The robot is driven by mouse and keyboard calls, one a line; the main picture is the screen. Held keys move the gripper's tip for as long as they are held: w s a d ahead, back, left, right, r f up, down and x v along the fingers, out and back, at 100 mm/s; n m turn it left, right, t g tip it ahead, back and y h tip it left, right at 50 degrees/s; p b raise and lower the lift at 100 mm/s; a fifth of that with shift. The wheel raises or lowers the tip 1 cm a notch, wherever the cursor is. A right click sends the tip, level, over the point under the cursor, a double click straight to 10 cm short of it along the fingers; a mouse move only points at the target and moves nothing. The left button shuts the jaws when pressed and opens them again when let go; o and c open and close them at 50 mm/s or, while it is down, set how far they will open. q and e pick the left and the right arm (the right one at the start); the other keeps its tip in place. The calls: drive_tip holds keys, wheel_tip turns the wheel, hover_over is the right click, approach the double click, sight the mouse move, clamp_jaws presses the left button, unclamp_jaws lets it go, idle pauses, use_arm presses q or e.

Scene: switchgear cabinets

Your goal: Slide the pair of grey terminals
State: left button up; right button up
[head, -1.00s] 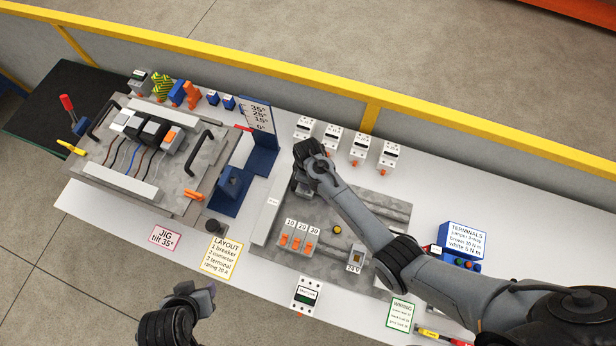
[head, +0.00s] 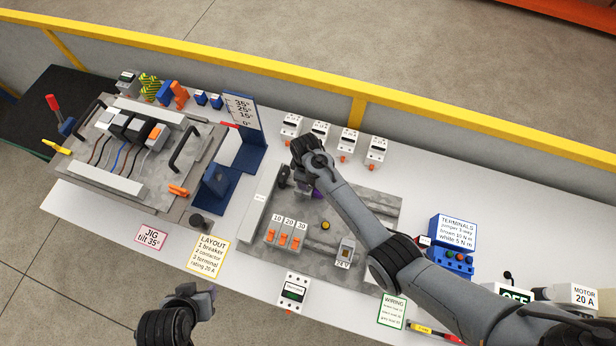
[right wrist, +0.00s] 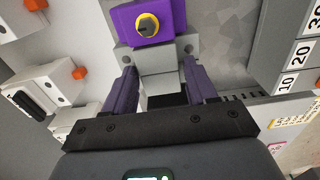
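My right gripper (head: 308,192) is low over the grey mounting plate (head: 375,205), left of its centre. In the right wrist view its two purple fingers (right wrist: 162,68) stand apart, with a grey block (right wrist: 162,84) between them, probably the grey terminals. Whether the fingers press on it is unclear. A purple block with a yellow-ringed knob (right wrist: 148,24) lies just beyond the fingertips. In the head view my wrist hides most of this spot. My left gripper (head: 208,292) hangs in front of the bench, away from the plate; its finger opening cannot be made out.
Switches labelled 10, 20, 30 (head: 285,235) and a yellow button (head: 325,226) are close by on the plate. White breakers (head: 348,142) stand behind it. A tilted jig (head: 65,185) is at left, a blue stand (head: 252,152) between. A blue terminals box (head: 453,240) is at right.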

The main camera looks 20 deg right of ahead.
drive_tip(key=shift+o, duration=1.2)
wheel_tip(320, 180, up, 11)
drive_tip(key=shift+f, duration=0.1)
